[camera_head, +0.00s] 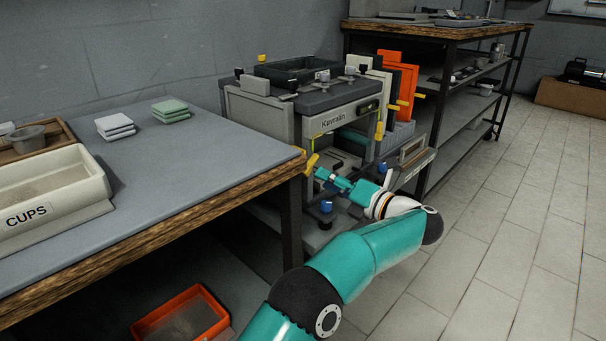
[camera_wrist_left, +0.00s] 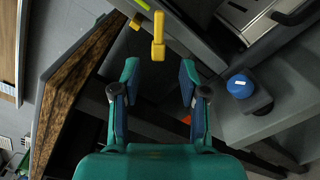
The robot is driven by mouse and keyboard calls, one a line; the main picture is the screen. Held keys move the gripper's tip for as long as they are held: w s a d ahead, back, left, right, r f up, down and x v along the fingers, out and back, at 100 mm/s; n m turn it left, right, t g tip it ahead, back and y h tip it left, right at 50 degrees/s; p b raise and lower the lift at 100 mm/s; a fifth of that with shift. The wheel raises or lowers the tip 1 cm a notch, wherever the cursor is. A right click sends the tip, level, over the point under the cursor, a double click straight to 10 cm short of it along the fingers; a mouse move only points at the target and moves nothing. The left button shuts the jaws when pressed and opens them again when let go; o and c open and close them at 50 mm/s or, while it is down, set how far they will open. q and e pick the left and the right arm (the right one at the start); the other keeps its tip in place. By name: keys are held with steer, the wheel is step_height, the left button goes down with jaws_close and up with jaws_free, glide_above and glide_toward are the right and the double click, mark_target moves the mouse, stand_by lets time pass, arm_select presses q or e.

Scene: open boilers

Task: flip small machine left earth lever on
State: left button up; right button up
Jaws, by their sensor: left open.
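The small grey machine (camera_head: 335,123) labelled "Kuvralin" stands on the floor beside the table. A yellow lever (camera_head: 311,164) sticks out at its left front, near the table corner. In the left wrist view the yellow lever (camera_wrist_left: 158,38) hangs just beyond the fingertips, roughly centred between them. My left gripper (camera_head: 322,176) is teal and reaches in beside the lever from the right. In the wrist view the left gripper (camera_wrist_left: 159,76) is open with nothing between its fingers. Whether a finger touches the lever cannot be told. My right gripper is not in view.
A wooden-edged table (camera_head: 200,170) stands close left of the lever; its edge (camera_wrist_left: 75,90) shows in the wrist view. A blue knob (camera_head: 326,207) sits low on the machine, right of the gripper in the wrist view (camera_wrist_left: 240,86). Tiled floor (camera_head: 500,215) is free at right.

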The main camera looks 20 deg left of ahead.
mark_target(309, 172)
arm_select(q)
steer(key=x, duration=0.3)
steer(key=shift+a, duration=0.3)
steer(key=shift+w+a, duration=0.1)
steer(key=shift+a, duration=0.4)
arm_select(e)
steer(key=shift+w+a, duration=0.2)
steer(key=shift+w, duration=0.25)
